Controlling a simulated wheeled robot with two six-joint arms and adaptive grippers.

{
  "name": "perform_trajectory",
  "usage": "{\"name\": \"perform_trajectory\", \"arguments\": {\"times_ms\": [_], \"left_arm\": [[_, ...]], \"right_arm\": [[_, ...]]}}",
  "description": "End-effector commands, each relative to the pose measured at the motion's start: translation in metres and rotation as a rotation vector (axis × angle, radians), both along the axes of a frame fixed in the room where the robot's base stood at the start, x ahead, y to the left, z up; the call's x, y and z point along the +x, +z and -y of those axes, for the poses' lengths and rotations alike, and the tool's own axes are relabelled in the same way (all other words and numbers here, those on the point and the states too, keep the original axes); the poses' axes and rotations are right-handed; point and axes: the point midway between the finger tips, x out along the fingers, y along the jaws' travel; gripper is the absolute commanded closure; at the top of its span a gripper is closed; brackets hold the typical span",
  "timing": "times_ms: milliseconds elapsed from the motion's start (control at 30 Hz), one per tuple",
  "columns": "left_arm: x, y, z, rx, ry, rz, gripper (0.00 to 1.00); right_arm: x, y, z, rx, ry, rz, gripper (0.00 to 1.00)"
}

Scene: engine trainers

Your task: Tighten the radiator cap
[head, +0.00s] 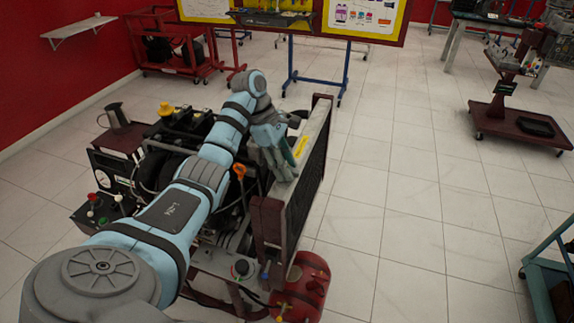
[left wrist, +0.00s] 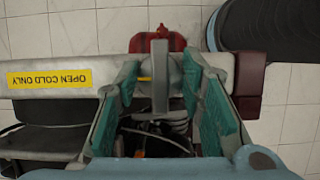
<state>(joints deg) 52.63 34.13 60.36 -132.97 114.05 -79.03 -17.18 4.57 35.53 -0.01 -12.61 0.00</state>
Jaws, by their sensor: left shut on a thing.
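The radiator (head: 315,150) stands upright at the front of the engine trainer, with a pale top tank. A yellow "OPEN COLD ONLY" label (left wrist: 49,78) is on the tank, left of my gripper in the left wrist view. My left gripper (head: 284,172) reaches down over the tank. The cap is hidden in the head view. How far it is turned cannot be told. My right gripper is not in view.
The engine (head: 165,150) with hoses and a gauge panel (head: 112,182) lies left of the radiator, under my arm. A red tank (head: 303,285) sits at the trainer's near end. A dark red cart (head: 515,125) stands far right. The tiled floor between is clear.

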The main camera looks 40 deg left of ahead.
Motion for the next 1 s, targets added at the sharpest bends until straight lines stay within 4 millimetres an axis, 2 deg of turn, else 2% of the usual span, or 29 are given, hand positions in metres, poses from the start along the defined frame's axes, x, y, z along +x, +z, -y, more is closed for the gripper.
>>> {"name": "perform_trajectory", "arguments": {"times_ms": [200, 233, 333, 600, 733, 867, 1000], "left_arm": [[0.001, 0.001, 0.000, 0.001, 0.000, 0.003, 0.92], [0.001, 0.001, 0.000, 0.001, 0.001, 0.004, 0.61], [0.001, 0.001, 0.000, 0.001, 0.000, 0.003, 0.46], [0.000, 0.001, 0.000, 0.000, 0.001, 0.002, 0.46], [0.000, 0.010, -0.005, 0.000, 0.002, 0.005, 0.46], [-0.010, 0.012, -0.034, 0.000, 0.007, 0.000, 0.46], [-0.024, 0.012, -0.075, -0.001, 0.008, 0.000, 0.46]], "right_arm": [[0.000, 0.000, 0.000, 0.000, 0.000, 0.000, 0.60], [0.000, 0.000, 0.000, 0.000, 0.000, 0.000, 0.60], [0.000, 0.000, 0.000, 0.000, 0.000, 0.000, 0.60], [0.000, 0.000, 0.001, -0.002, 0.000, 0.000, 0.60], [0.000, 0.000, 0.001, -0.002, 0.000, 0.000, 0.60], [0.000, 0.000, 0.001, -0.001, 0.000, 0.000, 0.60], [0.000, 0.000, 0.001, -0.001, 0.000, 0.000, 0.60]]}}
